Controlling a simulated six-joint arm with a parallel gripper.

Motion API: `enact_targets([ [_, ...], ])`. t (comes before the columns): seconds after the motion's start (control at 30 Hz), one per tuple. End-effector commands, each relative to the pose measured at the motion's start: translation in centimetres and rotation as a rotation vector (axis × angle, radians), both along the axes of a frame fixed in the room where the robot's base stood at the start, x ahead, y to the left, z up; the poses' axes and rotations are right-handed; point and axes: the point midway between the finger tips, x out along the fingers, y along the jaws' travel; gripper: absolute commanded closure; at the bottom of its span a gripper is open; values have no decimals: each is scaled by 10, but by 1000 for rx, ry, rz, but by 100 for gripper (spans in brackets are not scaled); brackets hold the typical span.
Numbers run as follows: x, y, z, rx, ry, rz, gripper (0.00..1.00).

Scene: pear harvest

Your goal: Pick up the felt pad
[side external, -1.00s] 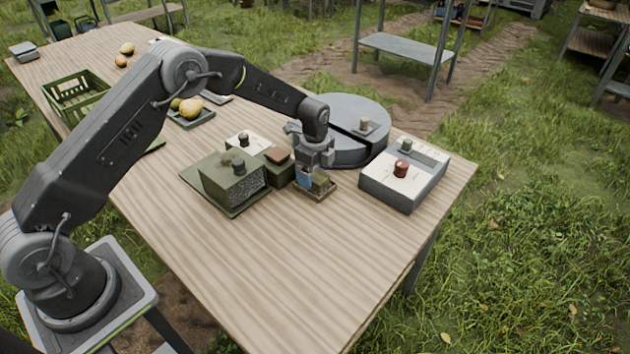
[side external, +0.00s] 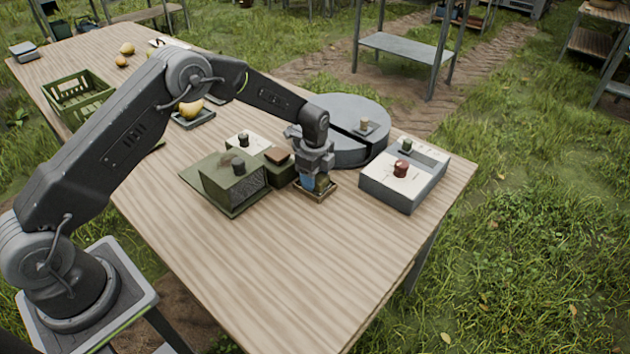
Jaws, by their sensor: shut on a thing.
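A small wooden tray (side external: 317,198) stands on the table to the right of the green boxes. In it are a blue piece (side external: 307,182) and, to its right, a small olive-brown block (side external: 322,186), which I take to be the felt pad. My gripper (side external: 317,181) points down into this tray. Its jaws are shut on the olive-brown block and hide much of it. The block is low at the tray, and I cannot tell whether it touches the tray floor.
A green box with a dark knob (side external: 228,183) stands close on the left. A grey console with a red knob (side external: 402,183) is on the right. A round grey disc (side external: 345,110) lies behind. A green crate (side external: 72,100) is far left. The front table is clear.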

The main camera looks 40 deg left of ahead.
Motion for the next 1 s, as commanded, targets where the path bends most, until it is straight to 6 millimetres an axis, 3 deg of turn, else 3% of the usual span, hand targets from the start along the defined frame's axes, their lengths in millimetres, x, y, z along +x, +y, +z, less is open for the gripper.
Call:
enact_targets([
  [0.27,1,0,8,0,-2,0,71],
  [0.7,1,0,85,-1,-2,0,71],
  [1.0,0,0,100,-1,2,0,71],
])
